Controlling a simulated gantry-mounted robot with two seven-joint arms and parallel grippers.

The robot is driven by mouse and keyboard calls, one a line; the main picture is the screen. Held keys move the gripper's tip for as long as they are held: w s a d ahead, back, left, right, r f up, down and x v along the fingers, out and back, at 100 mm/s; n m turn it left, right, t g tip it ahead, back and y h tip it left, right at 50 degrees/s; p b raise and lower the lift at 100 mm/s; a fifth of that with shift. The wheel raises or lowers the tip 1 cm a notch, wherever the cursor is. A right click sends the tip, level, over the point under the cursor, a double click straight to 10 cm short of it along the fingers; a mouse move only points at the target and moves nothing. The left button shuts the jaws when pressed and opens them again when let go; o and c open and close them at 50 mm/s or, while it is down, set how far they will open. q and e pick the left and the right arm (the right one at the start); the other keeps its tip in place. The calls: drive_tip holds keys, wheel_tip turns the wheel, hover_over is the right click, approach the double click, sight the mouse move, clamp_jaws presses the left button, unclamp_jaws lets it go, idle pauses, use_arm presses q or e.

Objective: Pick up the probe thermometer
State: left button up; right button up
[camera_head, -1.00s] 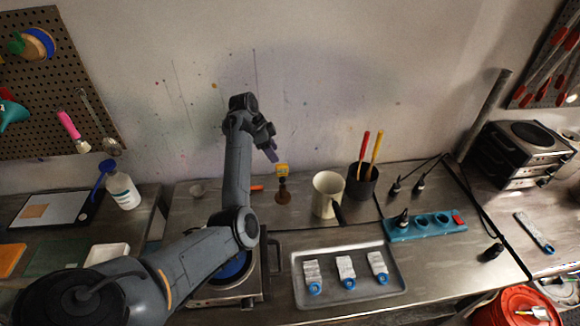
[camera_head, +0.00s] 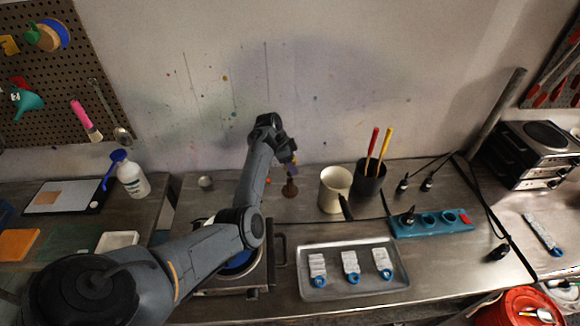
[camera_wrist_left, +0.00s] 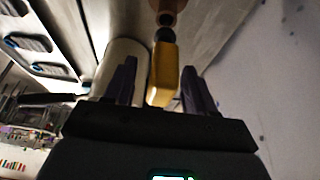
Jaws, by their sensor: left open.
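The probe thermometer appears to be the yellow-bodied item (camera_wrist_left: 163,72), with a dark collar and a brown round holder (camera_wrist_left: 166,15) beyond it in the left wrist view. In the left wrist view the yellow body shows between the two fingers, with a gap on each side. My right gripper is not in view.
A cream mug (camera_head: 334,190) stands close to the right of the holder, with a black pot (camera_head: 368,184) of red and yellow handled tools behind. A metal tray (camera_head: 311,255) and a hotplate (camera_head: 272,262) lie in front. A teal socket strip (camera_head: 432,222) is farther right.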

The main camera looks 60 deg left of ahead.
use_arm(q)
drive_tip(key=shift+c, duration=0.3)
clamp_jaws()
